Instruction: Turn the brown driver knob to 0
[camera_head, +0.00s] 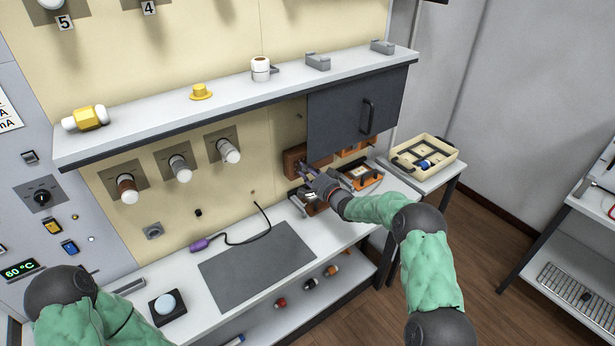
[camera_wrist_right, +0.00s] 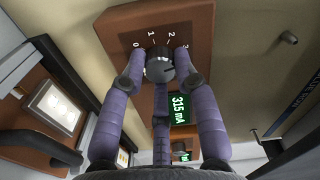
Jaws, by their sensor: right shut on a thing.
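The brown driver (camera_head: 293,158) is a box fixed to the back wall under the shelf, left of the dark cabinet door. In the right wrist view its brown face (camera_wrist_right: 193,38) carries a round grey knob (camera_wrist_right: 158,70), with the marks 0, 1, 2 and 3 above it. The knob's exact pointing is hard to tell. My left arm shows at lower left, but its gripper is out of frame.
A dark cabinet door (camera_head: 352,115) hangs just right of the driver. An orange-framed box (camera_head: 363,177) stands on the bench behind my right forearm. A cream tray (camera_head: 440,152) is farther right. A grey mat (camera_head: 258,265) and purple-handled probe (camera_head: 199,244) lie on the bench.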

